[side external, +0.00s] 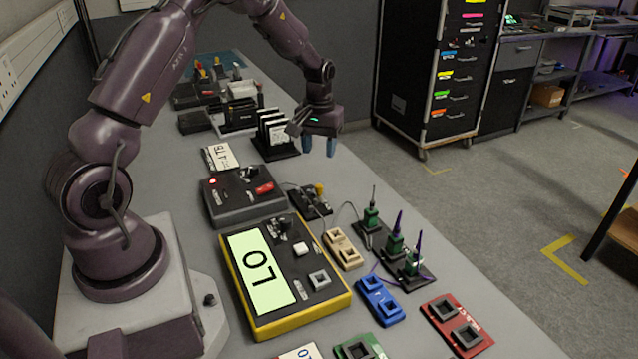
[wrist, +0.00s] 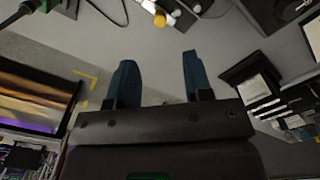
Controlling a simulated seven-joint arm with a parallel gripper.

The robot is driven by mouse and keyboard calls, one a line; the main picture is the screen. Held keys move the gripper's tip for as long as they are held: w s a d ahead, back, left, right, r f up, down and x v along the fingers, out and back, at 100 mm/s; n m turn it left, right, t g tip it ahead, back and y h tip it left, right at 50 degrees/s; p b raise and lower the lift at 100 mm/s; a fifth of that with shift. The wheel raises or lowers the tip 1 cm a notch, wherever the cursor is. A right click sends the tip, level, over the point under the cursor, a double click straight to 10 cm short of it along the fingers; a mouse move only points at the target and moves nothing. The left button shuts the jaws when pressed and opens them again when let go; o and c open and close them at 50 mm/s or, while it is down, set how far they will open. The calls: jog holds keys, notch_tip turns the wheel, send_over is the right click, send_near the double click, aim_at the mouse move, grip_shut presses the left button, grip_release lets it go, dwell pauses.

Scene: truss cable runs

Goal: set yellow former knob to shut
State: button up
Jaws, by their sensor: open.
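A small yellow knob (side external: 319,188) stands on a low black fixture (side external: 312,205) beside the grey box with a red light. I take it for the yellow former knob; its setting is too small to read. In the wrist view a yellow knob (wrist: 159,20) shows at the top edge, beyond the fingertips, with pale round parts close by. My gripper (side external: 319,147) is open and empty, with its blue fingers pointing down. It hangs above the bench's right edge, behind the knob in the side view and apart from it. Both fingers (wrist: 157,68) also show in the wrist view.
A rack of white cards (side external: 274,130) stands just left of my gripper. Green plugs with cables (side external: 395,238) stand right of the panel. Open floor lies right of the bench.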

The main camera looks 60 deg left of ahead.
aim_at(319, 185)
notch_tip(319, 185, down, 10)
jog(key=shift+f, duration=0.1)
dwell(0.4)
